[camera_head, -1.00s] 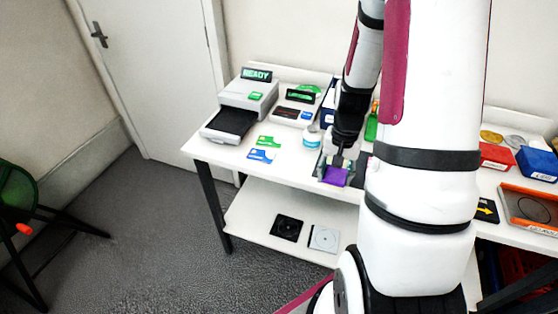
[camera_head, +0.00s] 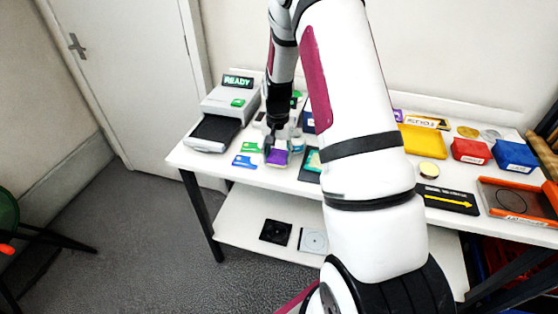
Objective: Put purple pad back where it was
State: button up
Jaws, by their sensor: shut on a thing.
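The purple pad (camera_head: 277,158) is held at the end of my arm, over the front left part of the white table (camera_head: 215,163). My gripper (camera_head: 277,147) points down and is shut on the pad. Whether the pad touches the tabletop or hangs just above it, I cannot tell. A green card (camera_head: 251,148) and a blue card (camera_head: 244,162) lie just left of it.
A printer-like machine with a READY sign (camera_head: 238,82) stands at the left. A dark-framed tray (camera_head: 311,166) lies right of the pad. Further right are a yellow tray (camera_head: 415,139), an arrow sign (camera_head: 447,199), red (camera_head: 471,151) and blue (camera_head: 514,155) boxes. My arm hides the table's middle.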

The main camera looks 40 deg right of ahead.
jog(key=shift+s+d+f, duration=0.1)
jog(key=shift+f, duration=1.1)
jog(key=shift+f, duration=0.15)
jog(key=o, duration=1.3)
